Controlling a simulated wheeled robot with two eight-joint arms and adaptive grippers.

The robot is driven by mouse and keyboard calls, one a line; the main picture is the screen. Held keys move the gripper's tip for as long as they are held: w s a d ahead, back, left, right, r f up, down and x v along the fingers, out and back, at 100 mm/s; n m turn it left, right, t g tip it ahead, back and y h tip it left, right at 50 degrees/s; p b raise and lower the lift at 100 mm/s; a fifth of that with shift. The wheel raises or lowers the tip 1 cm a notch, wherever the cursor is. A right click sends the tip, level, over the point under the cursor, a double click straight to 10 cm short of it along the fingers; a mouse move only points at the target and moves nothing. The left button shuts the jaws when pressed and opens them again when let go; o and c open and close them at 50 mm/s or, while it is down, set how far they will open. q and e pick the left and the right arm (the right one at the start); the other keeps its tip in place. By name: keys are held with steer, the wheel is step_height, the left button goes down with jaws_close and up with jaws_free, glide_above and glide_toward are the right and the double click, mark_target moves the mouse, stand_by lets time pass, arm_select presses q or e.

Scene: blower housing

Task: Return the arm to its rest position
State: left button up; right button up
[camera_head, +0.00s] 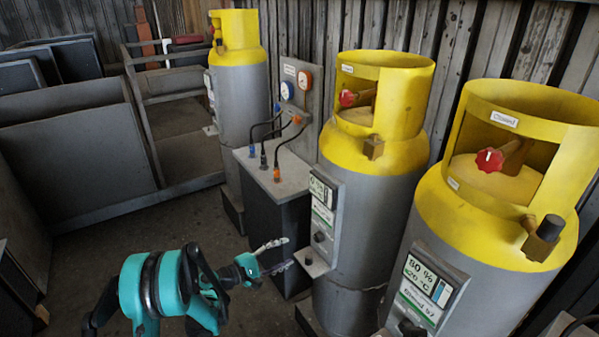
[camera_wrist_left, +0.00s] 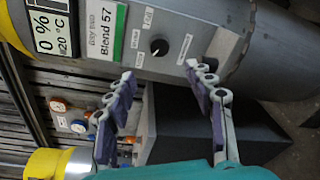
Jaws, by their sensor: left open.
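My left gripper (camera_head: 274,256) is in the lower middle of the head view, on the teal left arm. Its two fingers are apart and nothing is between them. It is in front of the dark cabinet and left of the middle gas cylinder (camera_head: 370,205). The fingers also show in the left wrist view (camera_wrist_left: 165,95), spread in front of a grey cylinder's panel (camera_wrist_left: 150,35) that reads "Blend 57" and has a black knob (camera_wrist_left: 159,47). I cannot tell whether a fingertip touches the small ledge there. My right gripper is not in view.
A yellow-topped cylinder (camera_head: 480,215) stands at the right and another (camera_head: 240,85) at the back. Between them is a dark cabinet (camera_head: 277,222) with gauges (camera_head: 304,80) and hoses. Grey panels (camera_head: 75,140) and a metal frame (camera_head: 150,98) stand at the left. Bare floor (camera_head: 95,245) lies left of my arm.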

arm_select(q)
steer(key=s+r+m+g+y, duration=0.3)
steer(key=s+r+m+y, duration=0.3)
steer(key=s+r, duration=0.55)
steer(key=s+a+m+y, duration=0.3)
steer(key=s+a, duration=0.1)
steer(key=s, duration=0.6)
steer(key=s+a+f+m+y, duration=0.1)
steer(key=s+a+m+y, duration=0.3)
steer(key=s, duration=0.6)
steer(key=shift+s+f, duration=0.3)
steer(key=shift+s, duration=0.05)
